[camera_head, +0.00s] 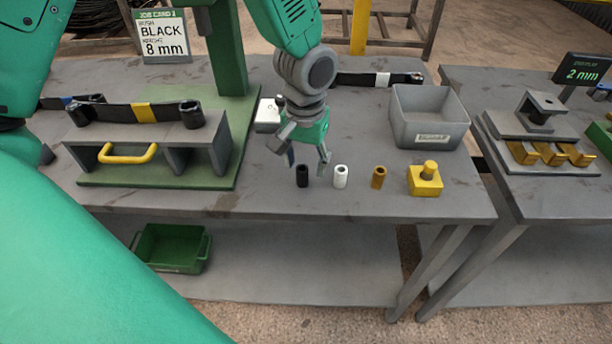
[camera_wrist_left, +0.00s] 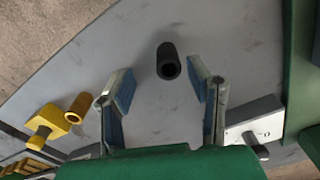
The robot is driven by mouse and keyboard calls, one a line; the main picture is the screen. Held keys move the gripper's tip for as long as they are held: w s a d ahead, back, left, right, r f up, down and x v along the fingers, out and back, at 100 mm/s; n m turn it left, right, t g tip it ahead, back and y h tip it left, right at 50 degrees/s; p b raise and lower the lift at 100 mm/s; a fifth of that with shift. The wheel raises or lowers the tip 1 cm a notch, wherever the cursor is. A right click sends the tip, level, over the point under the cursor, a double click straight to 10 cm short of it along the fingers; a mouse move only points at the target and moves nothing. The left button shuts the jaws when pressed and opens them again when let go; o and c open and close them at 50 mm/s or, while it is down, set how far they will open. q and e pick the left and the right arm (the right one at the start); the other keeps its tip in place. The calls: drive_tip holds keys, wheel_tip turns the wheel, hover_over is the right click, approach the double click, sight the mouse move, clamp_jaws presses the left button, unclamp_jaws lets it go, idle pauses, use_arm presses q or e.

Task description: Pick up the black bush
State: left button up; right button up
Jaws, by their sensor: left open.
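The black bush (camera_head: 302,176) stands upright on the grey table near its front edge, leftmost in a row with a white bush (camera_head: 341,176) and a brass-coloured bush (camera_head: 379,177). My left gripper (camera_head: 308,164) points down just above and behind the black bush. Its fingers are spread and empty. In the left wrist view the black bush (camera_wrist_left: 168,62) shows its open end, ahead of the gap between the open fingers (camera_wrist_left: 163,88), with nothing gripped. A sign (camera_head: 161,35) reads "BLACK" and "8 mm".
A yellow block with a knob (camera_head: 425,180) stands right of the bushes. A grey bin (camera_head: 430,115) is behind it. A grey fixture with a yellow handle (camera_head: 128,153) stands at left on a green base. A green tray (camera_head: 172,247) is on the lower shelf.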

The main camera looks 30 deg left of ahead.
sight(304, 178)
use_arm(q)
drive_tip(key=f, duration=0.2)
drive_tip(key=a+f, duration=0.1)
drive_tip(key=shift+w+f, duration=0.1)
drive_tip(key=shift+f, duration=0.3)
drive_tip(key=shift+a+f, duration=0.1)
drive_tip(key=shift+a, duration=0.2)
drive_tip(key=shift+d, duration=0.15)
drive_tip(key=c, duration=0.6)
drive_tip(key=shift+d, duration=0.2)
drive_tip(key=c, duration=0.3)
drive_tip(key=shift+d, duration=0.2)
